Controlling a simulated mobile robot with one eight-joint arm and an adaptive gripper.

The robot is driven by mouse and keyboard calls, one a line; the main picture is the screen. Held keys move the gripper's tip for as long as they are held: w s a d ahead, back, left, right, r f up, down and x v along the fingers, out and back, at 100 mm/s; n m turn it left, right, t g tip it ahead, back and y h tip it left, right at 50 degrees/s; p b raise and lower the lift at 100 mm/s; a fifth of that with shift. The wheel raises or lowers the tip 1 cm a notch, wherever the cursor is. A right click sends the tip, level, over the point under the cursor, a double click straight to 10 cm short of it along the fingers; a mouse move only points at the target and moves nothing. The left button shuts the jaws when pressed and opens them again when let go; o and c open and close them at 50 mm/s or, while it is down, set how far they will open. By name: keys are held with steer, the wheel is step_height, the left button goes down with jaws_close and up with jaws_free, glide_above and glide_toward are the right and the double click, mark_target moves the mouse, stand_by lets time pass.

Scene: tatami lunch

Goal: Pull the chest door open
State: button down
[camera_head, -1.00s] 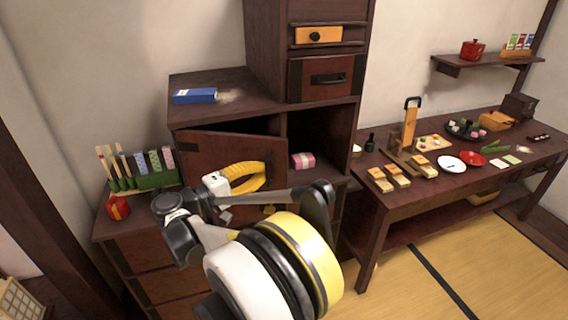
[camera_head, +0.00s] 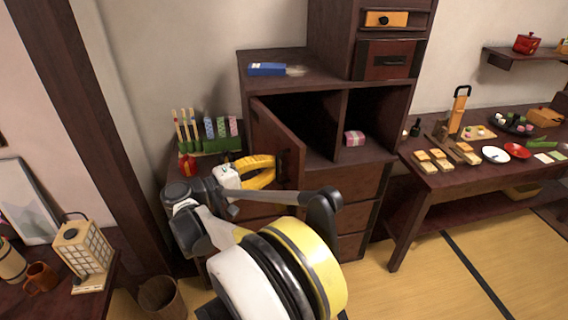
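The chest door (camera_head: 277,140) is a dark reddish-brown panel hinged at its left side. It stands swung wide out from the left compartment, whose dark inside shows. Its dark handle (camera_head: 283,160) is near the door's free edge, partly hidden by my gripper. My gripper (camera_head: 273,171) has yellow curved fingers that reach the handle from the left and appear shut on it. The exact finger contact is small and partly hidden.
A pink box (camera_head: 354,138) sits in the open right compartment. A blue box (camera_head: 267,69) lies on the chest top. A green rack (camera_head: 208,146) and red pouch (camera_head: 187,166) stand left of the door. A low table (camera_head: 405,190) stands at right; a wastebasket (camera_head: 161,298) at lower left.

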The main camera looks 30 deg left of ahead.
steer(key=shift+s+a, duration=0.7)
steer(key=shift+s, duration=0.05)
